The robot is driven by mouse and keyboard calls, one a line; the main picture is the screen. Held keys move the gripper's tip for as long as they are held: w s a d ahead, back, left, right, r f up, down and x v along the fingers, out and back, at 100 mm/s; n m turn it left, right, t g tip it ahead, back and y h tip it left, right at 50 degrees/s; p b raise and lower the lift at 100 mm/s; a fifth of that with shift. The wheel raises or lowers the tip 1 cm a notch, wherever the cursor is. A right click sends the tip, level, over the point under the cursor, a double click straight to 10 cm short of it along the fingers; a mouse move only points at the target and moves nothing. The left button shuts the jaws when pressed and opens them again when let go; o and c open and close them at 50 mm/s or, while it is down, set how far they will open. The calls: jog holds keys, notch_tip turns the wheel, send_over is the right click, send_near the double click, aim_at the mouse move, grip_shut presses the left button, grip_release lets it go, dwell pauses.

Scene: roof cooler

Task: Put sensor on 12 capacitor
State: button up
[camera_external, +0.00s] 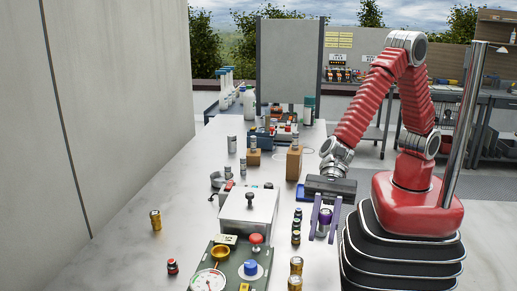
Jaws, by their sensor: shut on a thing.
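My gripper (324,233) points down at the right side of the pale table. Its two purple fingers are closed around a small dark cylinder with a purple top (325,215); I cannot tell whether this is the sensor. Whether its bottom touches the table is unclear. Several small dark cylinders (296,225) stand in a row just left of my gripper. Gold cylinders (296,265) stand nearer the front. These may be capacitors; no number 12 can be read on any of them.
A light metal box (249,212) and a green panel with a gauge, red button and blue knob (230,268) stand left of my gripper. A gold can (156,220) and a red-black part (173,267) lie further left. Wooden blocks (294,162) carry cylinders behind. The table's left side is mostly clear.

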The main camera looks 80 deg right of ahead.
jog(key=shift+m+t, duration=0.5)
jog(key=shift+t, duration=0.2)
jog(key=w+d+r, duration=0.1)
jog(key=w+d, duration=0.1)
jog(key=w, duration=0.4)
jog(key=w+d+r, duration=0.2)
jog(key=w+d, duration=0.1)
jog(key=w, duration=0.3)
jog(key=w+d+r, duration=0.2)
jog(key=w, duration=0.4)
jog(key=shift+d, duration=0.15)
jog(key=w+d+r+m+t+h, duration=0.1)
jog(key=w+d+r, duration=0.1)
jog(key=w+d, duration=0.9)
jog(key=w+d+r+m, duration=0.1)
jog(key=w+d+r, duration=0.1)
jog(key=w+d, duration=0.95)
jog(key=d+m+t+h, duration=0.1)
jog(key=d+m+t, duration=0.1)
jog(key=d, duration=3.6)
jog(key=shift+w+d+f+t, duration=0.4)
jog(key=shift+w+t, duration=0.05)
jog(key=shift+t, duration=0.05)
jog(key=shift+f, duration=2.5)
